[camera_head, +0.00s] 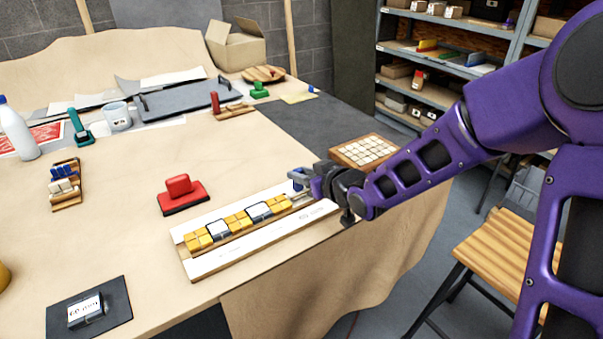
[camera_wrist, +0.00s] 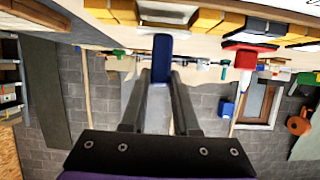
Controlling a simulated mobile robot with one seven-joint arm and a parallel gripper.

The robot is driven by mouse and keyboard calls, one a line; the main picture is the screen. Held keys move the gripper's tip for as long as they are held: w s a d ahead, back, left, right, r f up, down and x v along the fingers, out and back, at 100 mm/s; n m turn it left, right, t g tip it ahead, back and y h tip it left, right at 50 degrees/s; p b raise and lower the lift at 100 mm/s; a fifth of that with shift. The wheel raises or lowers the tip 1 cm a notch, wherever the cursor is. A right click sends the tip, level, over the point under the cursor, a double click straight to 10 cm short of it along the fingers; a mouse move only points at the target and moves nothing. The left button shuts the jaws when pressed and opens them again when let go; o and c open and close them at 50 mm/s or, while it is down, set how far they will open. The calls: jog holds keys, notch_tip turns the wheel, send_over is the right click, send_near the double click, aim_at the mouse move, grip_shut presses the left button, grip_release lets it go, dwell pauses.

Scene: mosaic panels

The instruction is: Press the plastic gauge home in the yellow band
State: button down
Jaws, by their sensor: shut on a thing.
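The yellow band (camera_head: 240,219) is a row of yellow tiles with two pale grey, dark-edged blocks (camera_head: 218,230) between them, set in a long white-and-wood holder (camera_head: 265,238). My gripper (camera_head: 300,181) is at the holder's right end. It is shut on a small blue piece, which shows between the fingertips in the wrist view (camera_wrist: 162,58). I cannot tell whether this piece is the plastic gauge, or whether it touches the band. Yellow tiles (camera_wrist: 207,20) and a pale block also show along the top of the wrist view.
A red-handled block (camera_head: 180,194) stands behind the holder. A black mat (camera_head: 115,312) with a labelled block lies at front left. A small rack (camera_head: 67,190) of blue and white tiles stands left. A tray of pale tiles (camera_head: 364,150) lies behind my wrist.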

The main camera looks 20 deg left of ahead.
jog(key=shift+f+b, duration=0.3)
jog(key=shift+f, duration=0.1)
jog(key=c, duration=0.6)
grip_release()
jog(key=p+v, duration=0.3)
jog(key=v, duration=0.9)
